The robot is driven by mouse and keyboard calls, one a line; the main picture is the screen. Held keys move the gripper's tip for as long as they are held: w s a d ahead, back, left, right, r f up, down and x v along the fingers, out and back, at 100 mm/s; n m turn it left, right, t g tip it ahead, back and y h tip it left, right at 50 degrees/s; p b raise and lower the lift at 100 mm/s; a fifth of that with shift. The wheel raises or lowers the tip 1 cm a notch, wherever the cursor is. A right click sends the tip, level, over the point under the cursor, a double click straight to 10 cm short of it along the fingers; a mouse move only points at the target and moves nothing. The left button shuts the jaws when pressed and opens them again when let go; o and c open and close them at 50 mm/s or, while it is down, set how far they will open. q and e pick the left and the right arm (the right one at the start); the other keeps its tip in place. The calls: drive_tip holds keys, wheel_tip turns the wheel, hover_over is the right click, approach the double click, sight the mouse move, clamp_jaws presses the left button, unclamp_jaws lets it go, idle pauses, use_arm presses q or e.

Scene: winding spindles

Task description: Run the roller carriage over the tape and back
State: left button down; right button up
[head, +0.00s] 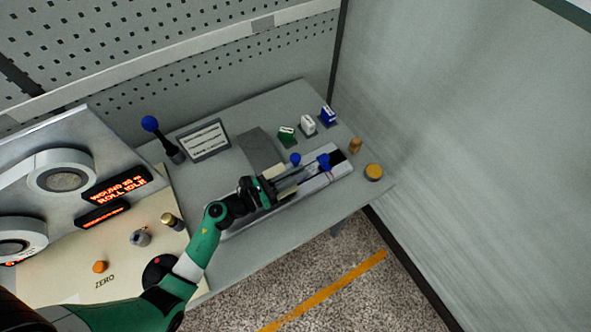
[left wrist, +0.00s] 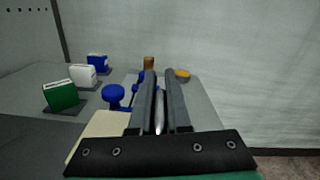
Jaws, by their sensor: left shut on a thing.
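My left gripper (head: 317,166) reaches from the left over a long low fixture (head: 318,182) with a pale plate. Its fingers are shut on a blue part (head: 323,160), which I take to be the roller carriage's grip. In the left wrist view the gripper (left wrist: 160,76) has a narrow metallic strip between its fingers, and the fingers mostly hide the held part. A blue knob (head: 295,158) stands beside the fingers; it also shows in the left wrist view (left wrist: 113,95). I cannot make out the tape or the roller. My right gripper is not in view.
Green (head: 287,135), white (head: 308,126) and blue (head: 328,115) blocks stand behind the fixture. A wooden peg (head: 355,146) and yellow-topped disc (head: 374,171) are near its far end. A panel with white rolls (head: 62,172) and red displays stands left. A wall bounds the right.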

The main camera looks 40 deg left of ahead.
use_arm(q)
drive_tip(key=shift+d, duration=0.15)
drive_tip(key=c, duration=0.9)
unclamp_jaws()
drive_tip(key=shift+s+d, duration=0.1)
drive_tip(key=shift+d, duration=0.05)
drive_tip(key=shift+s+a, duration=0.2)
drive_tip(key=shift+s, duration=0.05)
drive_tip(key=v, duration=1.1)
drive_tip(key=shift+p, duration=0.4)
